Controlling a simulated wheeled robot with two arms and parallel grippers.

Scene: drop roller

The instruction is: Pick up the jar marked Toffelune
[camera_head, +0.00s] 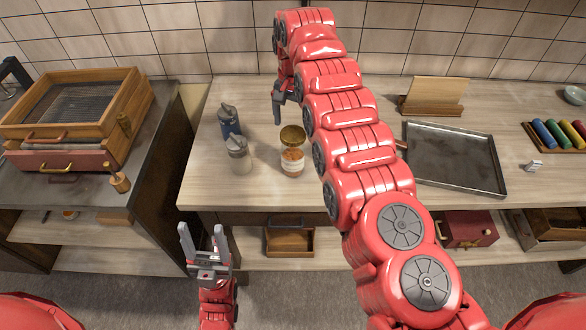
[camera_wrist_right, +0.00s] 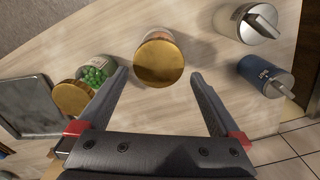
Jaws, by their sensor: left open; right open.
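A jar with a gold lid, amber contents and a pale label (camera_head: 292,164) stands upright on the worktop. I cannot read its marking. In the right wrist view its gold lid (camera_wrist_right: 158,62) shows from above, between and beyond my open fingertips. A second gold-lidded jar with green contents (camera_wrist_right: 96,75) stands to its left there; my arm hides most or all of it in the head view. My right gripper (camera_head: 282,98) is open and empty, above the worktop behind the amber jar. My left gripper (camera_head: 203,238) is open and empty, low in front of the worktop.
A blue pump bottle (camera_head: 229,121) and a clear one (camera_head: 239,157) stand left of the amber jar. A metal tray (camera_head: 455,160) and a wooden stand (camera_head: 433,97) are to the right. A wooden box (camera_head: 75,110) sits on the left counter. Tiled wall behind.

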